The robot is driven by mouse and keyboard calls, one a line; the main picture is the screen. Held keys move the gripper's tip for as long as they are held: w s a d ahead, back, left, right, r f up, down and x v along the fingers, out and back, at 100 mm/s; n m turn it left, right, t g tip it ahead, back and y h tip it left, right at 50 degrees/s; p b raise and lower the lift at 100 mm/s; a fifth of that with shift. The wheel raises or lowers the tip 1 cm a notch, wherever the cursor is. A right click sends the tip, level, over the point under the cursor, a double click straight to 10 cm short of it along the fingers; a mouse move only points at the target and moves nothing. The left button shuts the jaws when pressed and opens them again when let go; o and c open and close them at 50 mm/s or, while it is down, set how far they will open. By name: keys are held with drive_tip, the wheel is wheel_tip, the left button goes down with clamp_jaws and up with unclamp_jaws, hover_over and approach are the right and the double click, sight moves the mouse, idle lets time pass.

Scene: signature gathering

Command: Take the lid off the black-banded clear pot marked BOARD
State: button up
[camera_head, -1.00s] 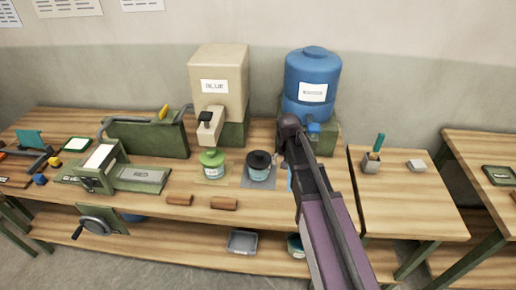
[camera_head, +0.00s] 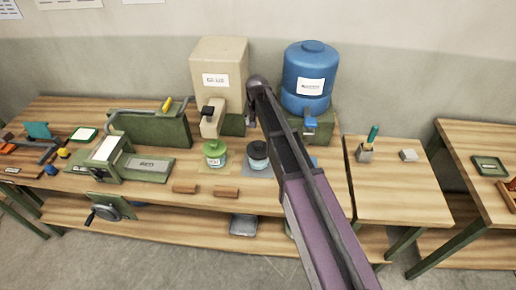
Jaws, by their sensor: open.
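A small clear pot (camera_head: 257,160) with a dark band at its top stands on the bench beside a green-topped pot (camera_head: 213,154). Its label is too small to read, so I cannot confirm BOARD. A dark round top (camera_head: 257,147) shows on it; I cannot tell lid from rim at this size. My dark and purple arm reaches up from the lower right and passes just right of this pot. The arm's rounded far end is above and behind the pot in the picture. My gripper's fingers do not show.
A beige dispenser (camera_head: 219,68) and a blue drum (camera_head: 311,72) stand behind the pots. A green press (camera_head: 145,168) is at left. A side table (camera_head: 395,195) at right has a brush holder (camera_head: 365,152) and bare room.

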drive_tip(key=b, duration=0.9)
approach(258, 144)
drive_tip(key=f, duration=0.2)
drive_tip(key=w+f, duration=0.1)
drive_tip(key=f, duration=0.2)
idle(0.3)
drive_tip(key=shift+w+d+f+b, duration=0.1)
drive_tip(key=shift+w+f+b, duration=0.05)
drive_tip(key=shift+f+b, duration=1.1)
drive_tip(key=shift+w+f+b, duration=0.1)
drive_tip(key=shift+f+b, duration=1.05)
drive_tip(key=shift+f, duration=0.2)
drive_tip(key=c, duration=1)
